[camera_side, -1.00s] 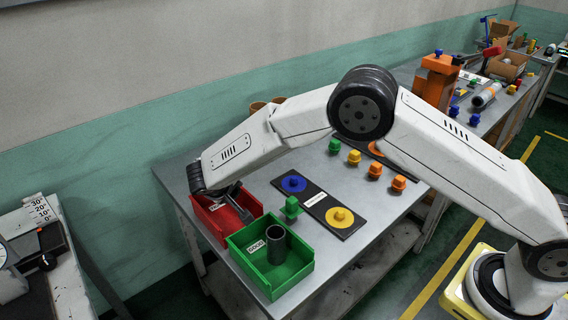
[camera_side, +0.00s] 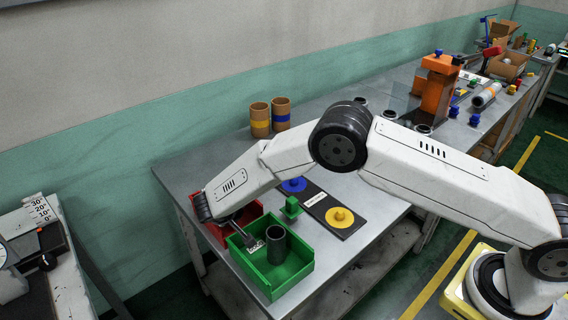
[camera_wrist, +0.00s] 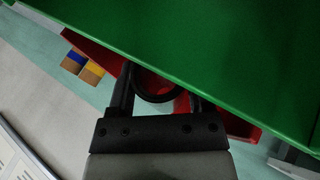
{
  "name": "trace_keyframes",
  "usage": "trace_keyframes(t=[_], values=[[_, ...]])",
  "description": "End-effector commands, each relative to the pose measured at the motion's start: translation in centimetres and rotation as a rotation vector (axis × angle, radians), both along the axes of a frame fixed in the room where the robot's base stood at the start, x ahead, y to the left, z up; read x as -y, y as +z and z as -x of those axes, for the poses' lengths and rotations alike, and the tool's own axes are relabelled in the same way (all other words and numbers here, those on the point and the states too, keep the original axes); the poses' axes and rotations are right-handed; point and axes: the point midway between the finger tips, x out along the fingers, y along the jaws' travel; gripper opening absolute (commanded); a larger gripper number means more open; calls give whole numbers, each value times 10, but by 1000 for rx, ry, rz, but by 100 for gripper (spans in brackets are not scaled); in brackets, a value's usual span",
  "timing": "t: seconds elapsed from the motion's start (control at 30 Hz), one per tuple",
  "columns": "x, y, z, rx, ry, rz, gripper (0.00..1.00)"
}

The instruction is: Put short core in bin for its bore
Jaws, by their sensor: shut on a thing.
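My gripper (camera_wrist: 158,100) is shut on a dark ring-shaped core (camera_wrist: 155,97), seen end-on between its fingers. The green bin (camera_wrist: 225,55) covers the fingertips and part of this core in the wrist view. In the side view, my gripper (camera_side: 240,231) is low at the left rim of the green bin (camera_side: 283,283), and the held core cannot be made out. Another dark grey core (camera_side: 276,246) stands upright inside the green bin. The red bin (camera_side: 212,232) is just behind it, partly hidden by my arm. Bin labels are too small to read.
A green knobbed piece (camera_side: 292,206) stands right of the bins. A black board (camera_side: 318,205) with blue and yellow discs lies beside it. An orange fixture (camera_side: 438,88) is further right.

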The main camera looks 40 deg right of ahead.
Motion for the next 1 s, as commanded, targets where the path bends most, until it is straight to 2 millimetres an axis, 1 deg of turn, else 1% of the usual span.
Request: trace_keyframes(t=[0.17,0.47,0.5,0.57,0.6,0.87,1.0], values=[[0,-5,0,-1,1,0,8],[0,-6,0,1,1,0,8],[0,-6,0,1,1,0,75],[0,-6,0,0,0,0,94],[0,-6,0,0,0,0,100],[-2,-6,1,0,4,-2,100],[-5,-2,3,0,5,-3,100]])
